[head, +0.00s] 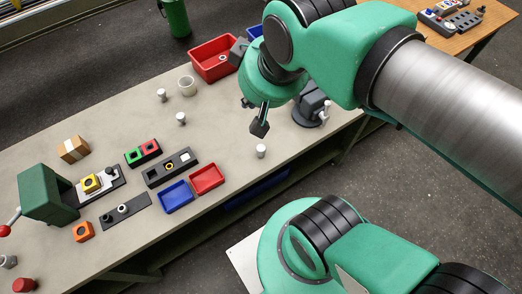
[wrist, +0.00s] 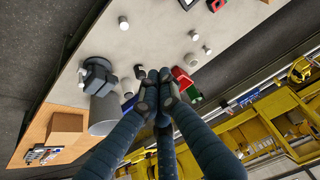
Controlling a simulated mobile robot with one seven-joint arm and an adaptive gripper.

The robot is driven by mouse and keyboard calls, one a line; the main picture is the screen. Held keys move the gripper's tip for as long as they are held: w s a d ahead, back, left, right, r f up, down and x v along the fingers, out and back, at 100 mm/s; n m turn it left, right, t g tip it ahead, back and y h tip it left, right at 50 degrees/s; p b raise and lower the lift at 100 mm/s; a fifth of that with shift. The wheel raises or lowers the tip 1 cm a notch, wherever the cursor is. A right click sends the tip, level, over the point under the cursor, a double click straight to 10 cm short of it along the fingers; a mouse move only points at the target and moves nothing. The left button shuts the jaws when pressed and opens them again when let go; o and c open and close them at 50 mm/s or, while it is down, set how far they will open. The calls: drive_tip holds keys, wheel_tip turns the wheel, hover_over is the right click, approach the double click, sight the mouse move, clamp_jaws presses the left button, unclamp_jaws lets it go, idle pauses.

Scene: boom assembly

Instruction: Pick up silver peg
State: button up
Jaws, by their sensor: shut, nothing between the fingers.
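Several small silver-white pegs stand upright on the grey bench, and I cannot tell which one the task names. In the head view, one peg (head: 261,150) is near the front edge, just below my gripper (head: 259,128). Two more, a middle peg (head: 181,118) and a far peg (head: 162,94), are to the left. In the wrist view, the front peg (wrist: 123,23) stands apart, up and left of my shut fingertips (wrist: 153,73); the other two pegs (wrist: 194,35) (wrist: 208,50) are to the right. My gripper is empty, above the bench.
A dark vise (head: 310,108) stands right of the gripper. A red bin (head: 213,60) and a pale cup (head: 187,86) are behind. A blue tray (head: 176,197), a red tray (head: 207,180) and a green press (head: 48,194) are left. The bench around the front peg is clear.

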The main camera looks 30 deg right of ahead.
drive_tip(key=o, duration=1.2)
drive_tip(key=n+g+b, duration=0.1)
drive_tip(key=n+g, duration=0.3)
drive_tip(key=g, duration=0.2)
hover_over(261, 147)
wheel_tip(261, 147, down, 31)
drive_tip(key=shift+f, duration=0.3)
drive_tip(key=shift+f+b, duration=1.15)
drive_tip(key=shift+f, duration=3.15)
drive_tip(key=shift+f, duration=0.1)
